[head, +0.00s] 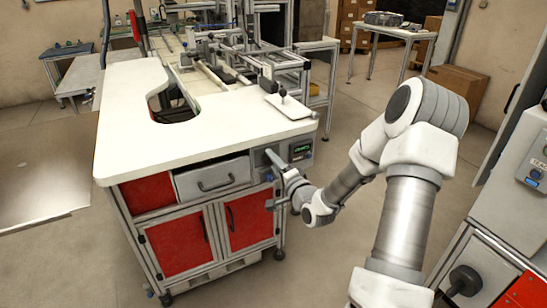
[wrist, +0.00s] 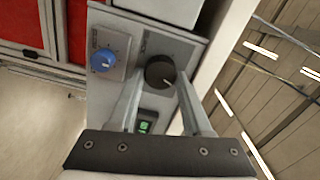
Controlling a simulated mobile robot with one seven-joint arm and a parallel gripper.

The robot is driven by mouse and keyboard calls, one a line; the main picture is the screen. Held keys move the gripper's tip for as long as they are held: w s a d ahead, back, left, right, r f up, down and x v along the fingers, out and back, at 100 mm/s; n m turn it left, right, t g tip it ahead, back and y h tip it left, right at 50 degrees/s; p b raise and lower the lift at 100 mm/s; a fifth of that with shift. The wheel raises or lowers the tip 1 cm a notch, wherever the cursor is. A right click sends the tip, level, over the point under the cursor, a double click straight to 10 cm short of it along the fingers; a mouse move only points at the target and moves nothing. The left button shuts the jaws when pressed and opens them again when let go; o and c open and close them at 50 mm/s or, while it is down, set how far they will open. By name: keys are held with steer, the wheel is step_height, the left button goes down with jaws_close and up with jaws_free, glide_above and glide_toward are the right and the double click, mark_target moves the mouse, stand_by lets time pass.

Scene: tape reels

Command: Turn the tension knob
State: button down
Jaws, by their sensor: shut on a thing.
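A grey control panel (wrist: 115,35) carries a large black knob (wrist: 160,72) and a smaller blue knob (wrist: 103,60) on a scaled plate. The lettering beside both knobs is too small to read, so I cannot tell which is named tension. In the wrist view, my gripper (wrist: 160,86) has one finger on each side of the black knob and is shut on it. In the head view, my gripper (head: 277,163) reaches the panel at the front right corner of the white-topped workbench (head: 140,115), and hides the knob there.
A small green-lit unit (wrist: 145,127) sits close to the fingers. A drawer (head: 212,178) and red cabinet doors (head: 180,245) are left of my gripper. The bench top overhangs just above it. A grey machine (head: 525,150) stands at the right, with open floor between.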

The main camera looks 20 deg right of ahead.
steer(key=m+p, duration=0.2)
steer(key=m, duration=0.3)
steer(key=m+p, duration=0.3)
steer(key=m, duration=0.3)
steer(key=shift+f+m, duration=0.2)
steer(key=shift+m, duration=0.1)
steer(key=shift+a+m, duration=0.1)
steer(key=shift+m, duration=1.1)
steer(key=shift+c, duration=1.7)
jaws_free()
steer(key=shift+s, duration=0.1)
steer(key=s+p, duration=0.1)
steer(key=s, duration=1.6)
steer(key=shift+s+d, duration=0.15)
steer(key=shift+d, duration=0.15)
